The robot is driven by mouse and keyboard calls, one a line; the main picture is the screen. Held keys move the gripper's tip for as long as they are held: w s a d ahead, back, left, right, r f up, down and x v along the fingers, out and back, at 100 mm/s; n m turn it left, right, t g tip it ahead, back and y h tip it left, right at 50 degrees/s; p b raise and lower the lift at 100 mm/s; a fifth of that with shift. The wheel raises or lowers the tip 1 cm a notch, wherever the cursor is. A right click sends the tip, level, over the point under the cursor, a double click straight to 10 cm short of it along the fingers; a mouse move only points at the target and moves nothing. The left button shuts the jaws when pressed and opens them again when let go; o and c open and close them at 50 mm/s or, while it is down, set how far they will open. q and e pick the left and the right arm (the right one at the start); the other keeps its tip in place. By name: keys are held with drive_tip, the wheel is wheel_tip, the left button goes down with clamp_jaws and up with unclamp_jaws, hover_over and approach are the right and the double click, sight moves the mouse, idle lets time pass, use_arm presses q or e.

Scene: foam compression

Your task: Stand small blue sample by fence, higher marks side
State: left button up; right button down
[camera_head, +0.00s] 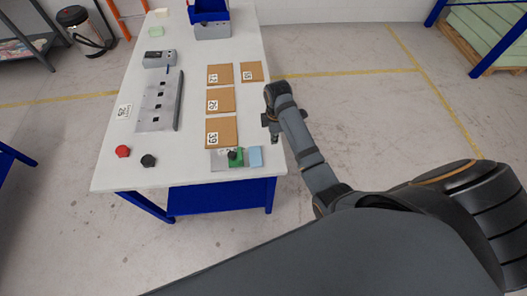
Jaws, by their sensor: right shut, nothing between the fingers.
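A small light blue block (255,156), which looks like the blue sample, is at the table's near right corner, at the right end of a fixture. The fixture has a grey plate (219,161) and a green part (236,160) with a black knob. I cannot tell which part is the fence, or read any marks on it. My right gripper (274,138) is shut and empty, at the table's right edge, a little beyond the blue block and apart from it. My left gripper is not in view.
Brown numbered boards (221,131) lie beyond the fixture. A grey slotted plate (153,123) lies on the white table (185,171). A red knob (122,151) and a black knob (148,161) are at the near left. A blue bin (208,10) stands at the far end.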

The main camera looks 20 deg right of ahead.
sight(255, 155)
drive_tip(key=f, duration=0.1)
drive_tip(key=d+f, duration=0.1)
drive_tip(key=f, duration=0.2)
drive_tip(key=shift+s+d+f+p, duration=0.15)
drive_tip(key=shift+s+f+p, duration=0.1)
drive_tip(key=shift+f+p, duration=0.15)
drive_tip(key=f, duration=0.5)
drive_tip(key=shift+a+f, duration=0.15)
drive_tip(key=shift+a, duration=0.1)
drive_tip(key=shift+w+a+r+p, duration=0.1)
drive_tip(key=shift+w+a+p, duration=0.2)
drive_tip(key=shift+a, duration=0.3)
drive_tip(key=shift+w+a+r+p, duration=0.15)
drive_tip(key=shift+a+p, duration=0.25)
drive_tip(key=shift+a, duration=0.2)
drive_tip(key=shift+w+a+f, duration=0.1)
drive_tip(key=shift+w+a, duration=0.05)
drive_tip(key=shift+a, duration=0.5)
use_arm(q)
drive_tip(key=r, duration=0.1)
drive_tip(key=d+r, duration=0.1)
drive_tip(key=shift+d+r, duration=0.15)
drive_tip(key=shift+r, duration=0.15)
